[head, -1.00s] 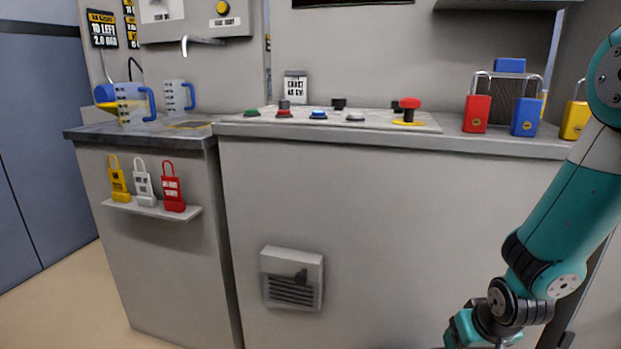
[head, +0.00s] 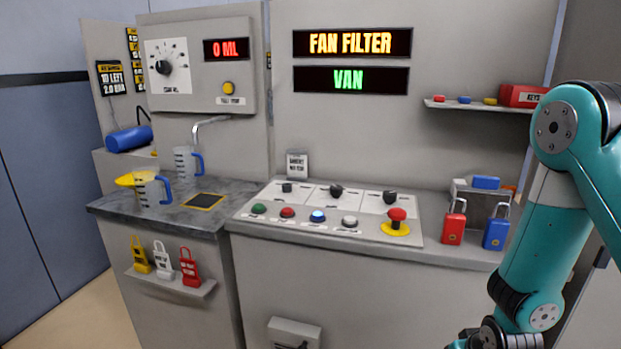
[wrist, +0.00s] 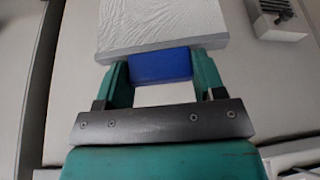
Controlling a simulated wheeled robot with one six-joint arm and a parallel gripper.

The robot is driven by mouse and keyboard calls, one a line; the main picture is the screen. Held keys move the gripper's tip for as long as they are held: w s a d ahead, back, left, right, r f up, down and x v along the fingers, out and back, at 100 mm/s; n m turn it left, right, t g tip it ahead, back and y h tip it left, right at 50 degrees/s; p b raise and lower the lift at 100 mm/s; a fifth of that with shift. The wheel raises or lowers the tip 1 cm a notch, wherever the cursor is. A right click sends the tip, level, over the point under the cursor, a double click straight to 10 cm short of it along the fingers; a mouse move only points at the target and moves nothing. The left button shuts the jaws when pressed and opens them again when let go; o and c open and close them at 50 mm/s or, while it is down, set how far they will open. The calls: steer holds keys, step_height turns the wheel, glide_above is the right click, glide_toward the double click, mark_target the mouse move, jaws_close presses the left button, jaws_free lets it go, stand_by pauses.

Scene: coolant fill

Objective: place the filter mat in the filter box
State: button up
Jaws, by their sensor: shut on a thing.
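The filter mat (wrist: 160,22) is a pale, textured slab with a blue grip block (wrist: 161,66) at its near edge. My gripper (wrist: 160,68) is shut on that blue block, and the mat sticks out ahead of the fingers. A grey vented box with a dark knob, which looks like the filter box (head: 292,331), is on the cabinet front and cut off by the bottom of the head view. It also shows at the top right of the wrist view (wrist: 281,18), to the right of the mat and apart from it. My fingers are outside the head view.
The counter carries a control panel (head: 330,215) with a red mushroom button (head: 397,215). Red (head: 454,226) and blue (head: 496,231) padlocks stand at the right. A tag shelf (head: 172,283) juts from the left cabinet. Displays (head: 351,43) read "FAN FILTER" and "VAN".

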steer(key=r+p, duration=0.3)
steer(key=r, duration=0.1)
steer(key=shift+s+r+p, duration=0.15)
steer(key=shift+s+p, duration=0.05)
steer(key=shift+p, duration=0.1)
stand_by(0.5)
